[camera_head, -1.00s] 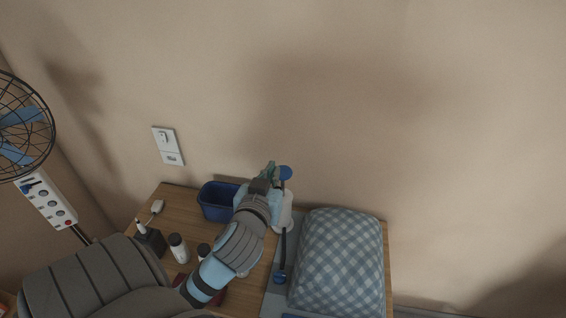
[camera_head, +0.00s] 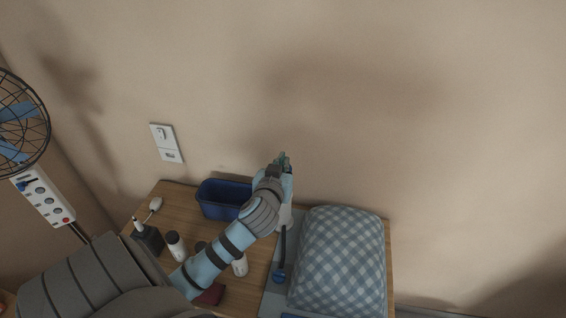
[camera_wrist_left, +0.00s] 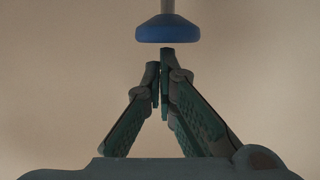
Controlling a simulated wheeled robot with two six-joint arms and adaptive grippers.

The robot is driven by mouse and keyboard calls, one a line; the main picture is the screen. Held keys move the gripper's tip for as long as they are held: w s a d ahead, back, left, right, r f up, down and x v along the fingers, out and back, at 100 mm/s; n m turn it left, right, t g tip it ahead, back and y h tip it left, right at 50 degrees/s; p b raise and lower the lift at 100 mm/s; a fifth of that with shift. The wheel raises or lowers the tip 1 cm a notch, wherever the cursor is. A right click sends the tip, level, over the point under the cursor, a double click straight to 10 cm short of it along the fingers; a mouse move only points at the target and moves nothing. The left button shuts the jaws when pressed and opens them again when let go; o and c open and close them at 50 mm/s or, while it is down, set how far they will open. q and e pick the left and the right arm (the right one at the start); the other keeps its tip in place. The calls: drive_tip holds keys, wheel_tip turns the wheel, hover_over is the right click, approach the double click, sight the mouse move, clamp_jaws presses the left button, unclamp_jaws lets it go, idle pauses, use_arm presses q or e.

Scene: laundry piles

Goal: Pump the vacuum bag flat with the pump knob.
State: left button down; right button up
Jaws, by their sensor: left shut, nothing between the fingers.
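The vacuum bag (camera_head: 342,260), a blue-and-white checked bag, lies puffed up on the right of the table. A pale pump body (camera_head: 285,216) stands at its back left, partly hidden by my arm. A dark hose (camera_head: 283,245) runs from it to a blue fitting (camera_head: 279,277) beside the bag. The pump knob (camera_wrist_left: 167,29) is a blue disc on a grey rod in the wrist view, just beyond my fingertips; my gripper hides it in the head view. My left gripper (camera_head: 283,159) is shut and empty, above the pump; the wrist view shows its fingertips (camera_wrist_left: 163,66) together. My right gripper is out of view.
A blue bin (camera_head: 222,199) stands left of the pump by the wall. White bottles (camera_head: 176,246), a dark box (camera_head: 148,239) and a dark red item (camera_head: 209,295) are near my arm. A fan (camera_head: 20,125) and a power strip (camera_head: 43,198) are at far left.

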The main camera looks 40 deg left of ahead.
use_arm(q)
wheel_tip(320, 180, down, 8)
drive_tip(key=b, duration=0.6)
drive_tip(key=shift+s+f, duration=0.1)
drive_tip(key=shift+f, duration=0.15)
drive_tip(key=shift+r, duration=0.15)
wheel_tip(320, 180, up, 5)
drive_tip(key=p, duration=0.5)
drive_tip(key=shift+r+p, duration=0.1)
drive_tip(key=shift+p, duration=0.2)
drive_tip(key=f+b+v, duration=0.1)
drive_tip(key=v, duration=0.8)
drive_tip(key=shift+s+d, duration=0.2)
drive_tip(key=shift+s, duration=0.25)
